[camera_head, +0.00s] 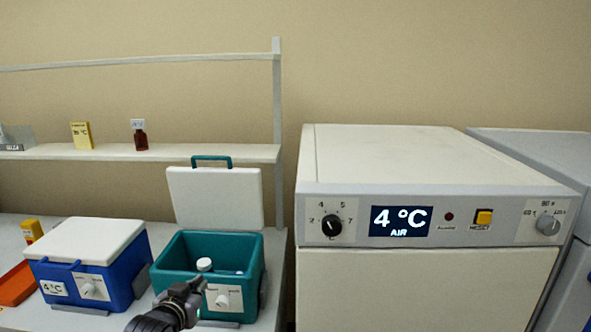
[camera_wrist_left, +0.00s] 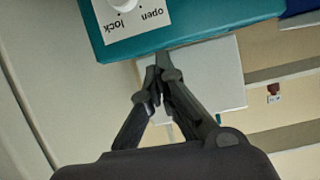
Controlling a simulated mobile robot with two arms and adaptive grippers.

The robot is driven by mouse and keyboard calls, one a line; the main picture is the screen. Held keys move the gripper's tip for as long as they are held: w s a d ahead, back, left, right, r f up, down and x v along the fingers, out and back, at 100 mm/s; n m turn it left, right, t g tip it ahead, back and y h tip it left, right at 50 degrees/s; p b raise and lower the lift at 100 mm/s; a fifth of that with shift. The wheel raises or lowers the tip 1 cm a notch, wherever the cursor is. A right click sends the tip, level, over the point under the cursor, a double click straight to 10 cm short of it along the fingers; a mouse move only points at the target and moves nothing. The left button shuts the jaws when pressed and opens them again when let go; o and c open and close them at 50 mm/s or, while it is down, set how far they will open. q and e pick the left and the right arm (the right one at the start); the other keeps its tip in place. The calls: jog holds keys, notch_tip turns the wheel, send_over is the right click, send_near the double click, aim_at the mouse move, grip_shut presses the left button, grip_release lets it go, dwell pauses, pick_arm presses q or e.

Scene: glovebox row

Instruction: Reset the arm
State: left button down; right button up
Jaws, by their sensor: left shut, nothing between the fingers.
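My left gripper (camera_head: 188,291) is in front of the open teal cooler box (camera_head: 180,283), at its lower front edge. In the left wrist view the gripper (camera_wrist_left: 162,65) has its fingertips together with nothing between them. Whether it touches the box, I cannot tell. The box's white lid (camera_head: 215,198) stands raised at the back, and a white-capped item (camera_head: 204,264) is inside. Its front carries a white knob (camera_head: 222,299) on a label reading "lock" and "open" in the left wrist view (camera_wrist_left: 137,17). My right gripper is in neither view.
A blue cooler box (camera_head: 120,278) with a shut white lid stands at left. A white cabinet (camera_head: 420,165) showing 4 °C stands at right. A shelf (camera_head: 100,153) behind holds a brown bottle (camera_head: 140,140) and a yellow box (camera_head: 82,136). An orange item (camera_head: 17,284) lies at far left.

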pick_arm(q)
jog(key=s+d+f+g, duration=0.1)
jog(key=s+f+g, duration=0.2)
jog(key=s+f, duration=0.55)
jog(key=s+d+f+g, duration=0.1)
jog(key=s+f+g, duration=0.35)
jog(key=s, duration=0.75)
jog(key=s+f+g, duration=0.1)
jog(key=s+f, duration=0.2)
jog(key=s, duration=0.6)
jog(key=s+f+g, duration=0.2)
jog(key=s, duration=0.8)
notch_tip(320, 180, down, 27)
jog(key=g+b, duration=0.1)
jog(key=s+a+f+m+g+b, duration=0.1)
jog(key=s+a+f, duration=0.1)
jog(key=s+f, duration=1.5)
jog(key=shift+s+a+f+y, duration=0.2)
jog(key=shift+a+f+y, duration=0.15)
jog(key=shift+f, duration=0.25)
